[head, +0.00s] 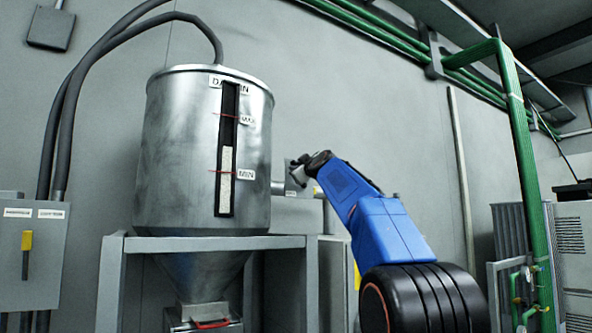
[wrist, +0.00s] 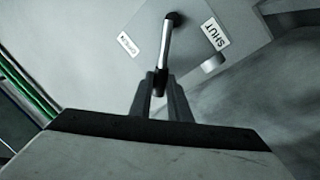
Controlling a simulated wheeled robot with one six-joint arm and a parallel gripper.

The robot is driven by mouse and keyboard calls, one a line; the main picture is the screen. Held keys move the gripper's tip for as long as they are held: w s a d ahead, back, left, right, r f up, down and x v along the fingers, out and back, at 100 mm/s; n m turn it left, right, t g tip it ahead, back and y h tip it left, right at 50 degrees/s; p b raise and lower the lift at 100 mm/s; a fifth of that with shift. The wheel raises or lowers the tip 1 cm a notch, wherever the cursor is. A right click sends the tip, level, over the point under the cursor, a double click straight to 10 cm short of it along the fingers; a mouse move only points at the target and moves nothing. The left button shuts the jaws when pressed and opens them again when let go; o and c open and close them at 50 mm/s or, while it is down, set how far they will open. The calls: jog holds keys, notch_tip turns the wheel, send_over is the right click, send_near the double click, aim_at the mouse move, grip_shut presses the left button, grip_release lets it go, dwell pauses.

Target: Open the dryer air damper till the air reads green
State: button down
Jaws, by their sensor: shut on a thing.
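In the wrist view the damper lever (wrist: 165,47) is a slim silver rod with dark ends, running from a dark pivot at the top down to my gripper (wrist: 160,86). My gripper is shut on its lower end. A SHUT label (wrist: 215,33) is on the plate right of the lever; a smaller label (wrist: 127,44), too small to read surely, is on the left. In the head view my gripper (head: 298,172) is beside the metal dryer hopper (head: 180,150), at its right side; the lever is hard to make out there. No green air reading is visible.
The hopper has a sight window (head: 227,150) with MAX and MIN marks and stands on a grey frame (head: 210,243). A grey box (head: 30,260) with a yellow-topped handle is at left. Green pipes (head: 520,150) run at right.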

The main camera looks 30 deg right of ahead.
jog(key=shift+d+r+m+g+h, duration=0.3)
jog(key=shift+d+r+m+h, duration=0.15)
jog(key=shift+m, duration=0.65)
jog(key=c, duration=1.7)
grip_release()
jog(key=shift+o, duration=0.2)
jog(key=v, duration=1.7)
jog(key=shift+s+f, duration=0.15)
jog(key=shift+s, duration=0.05)
